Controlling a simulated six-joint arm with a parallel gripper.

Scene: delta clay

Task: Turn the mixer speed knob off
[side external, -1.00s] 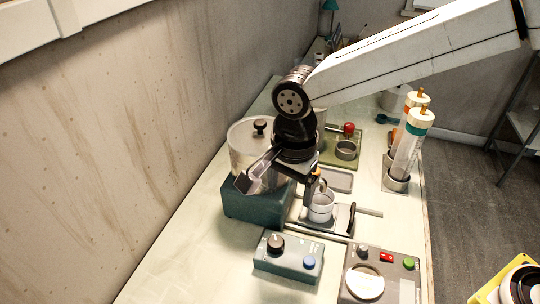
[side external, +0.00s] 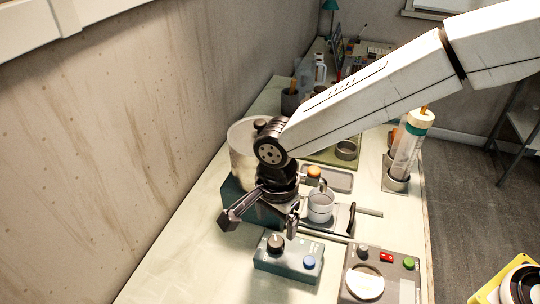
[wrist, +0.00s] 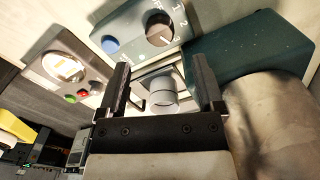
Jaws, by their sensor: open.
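The dark round knob (side external: 275,242) stands on top of a teal control box (side external: 288,266), left of a blue button (side external: 308,262). In the wrist view the knob (wrist: 159,28) shows beyond my fingers, with printed numbers 1 and 2 beside it. My gripper (side external: 262,222) is open and empty, behind and above the box in the side view. In the wrist view my gripper (wrist: 161,66) has its fingers wide apart, with the knob ahead of them and not between them.
A metal pot (side external: 243,160) on a teal base (side external: 233,203) stands close behind my gripper. A pale cup (side external: 320,205) stands right of it. A grey panel (side external: 405,285) with a red switch (side external: 386,257) and a green button (side external: 408,263) is at right. The bench left of the box is clear.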

